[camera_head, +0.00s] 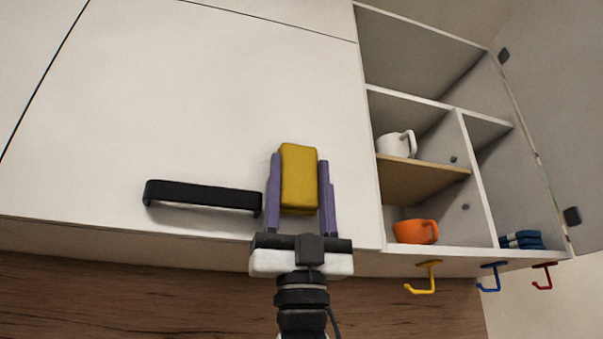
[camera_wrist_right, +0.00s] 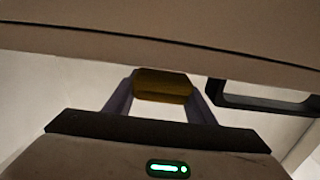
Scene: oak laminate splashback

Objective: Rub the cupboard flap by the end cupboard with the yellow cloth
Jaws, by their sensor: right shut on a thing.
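My right gripper (camera_head: 300,190) is shut on the yellow cloth (camera_head: 298,175), a folded block between its two purple fingers. The cloth also shows in the right wrist view (camera_wrist_right: 163,84). The gripper is raised in front of the white cupboard flap (camera_head: 200,100), near its lower right part. Whether the cloth touches the flap I cannot tell. A black bar handle (camera_head: 203,194) on the flap lies just left of the gripper. The flap is closed, beside the open end cupboard (camera_head: 430,100) at right. My left gripper is not in view.
The end cupboard's door (camera_head: 560,110) stands open at right. Inside are a white mug (camera_head: 393,145), an orange mug (camera_head: 413,231) and a folded blue cloth (camera_head: 522,239). Yellow (camera_head: 427,278), blue (camera_head: 490,277) and red (camera_head: 543,275) hooks hang underneath. The flap's upper left is clear.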

